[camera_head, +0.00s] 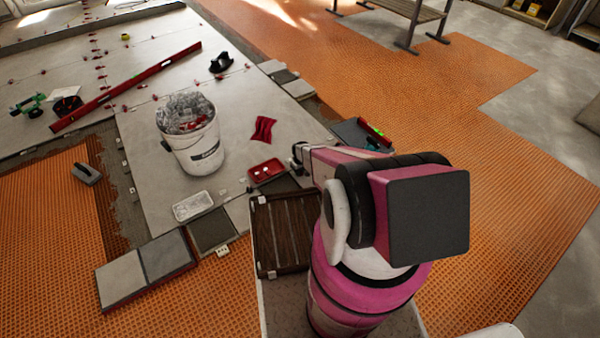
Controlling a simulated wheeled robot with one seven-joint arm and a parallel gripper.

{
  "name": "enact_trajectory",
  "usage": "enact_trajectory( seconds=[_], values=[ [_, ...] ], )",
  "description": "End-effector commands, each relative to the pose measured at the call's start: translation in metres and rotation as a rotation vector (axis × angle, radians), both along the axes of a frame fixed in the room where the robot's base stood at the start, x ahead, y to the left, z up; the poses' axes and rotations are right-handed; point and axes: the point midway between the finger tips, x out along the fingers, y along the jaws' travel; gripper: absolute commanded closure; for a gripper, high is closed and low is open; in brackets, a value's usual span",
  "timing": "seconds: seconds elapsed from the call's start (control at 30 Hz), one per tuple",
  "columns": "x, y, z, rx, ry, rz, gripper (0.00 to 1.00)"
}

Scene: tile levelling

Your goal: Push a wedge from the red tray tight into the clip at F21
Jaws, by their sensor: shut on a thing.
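The red tray (252,178) lies on the grey tiles just left of my arm, with a few small pale pieces in it. The grey end of my arm, with my gripper (298,155), is right beside the tray's right side. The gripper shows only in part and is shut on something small. The fingertips and the held piece are hidden, so I cannot tell what it is. Small white clips stand along the tile joints, one at the front tile edge (222,250). No label F21 can be read, so I cannot tell which clip it is.
A white bucket (195,155) stands left of the red tray. A white tray (177,212) and a red cloth (263,128) lie near it. A long red level (140,82) crosses the tiles behind. A dark slatted crate (270,265) sits before my arm. Orange matting is open at right.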

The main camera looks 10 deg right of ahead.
Motion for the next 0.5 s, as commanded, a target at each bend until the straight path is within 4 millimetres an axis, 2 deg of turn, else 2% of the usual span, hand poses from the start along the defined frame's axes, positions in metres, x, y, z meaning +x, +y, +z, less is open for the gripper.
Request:
enact_trajectory(
  seconds=[0.5],
  values=[
    [0.006,0.0024,-0.0002,0.0,0.0,0.0,0.97]
  ],
)
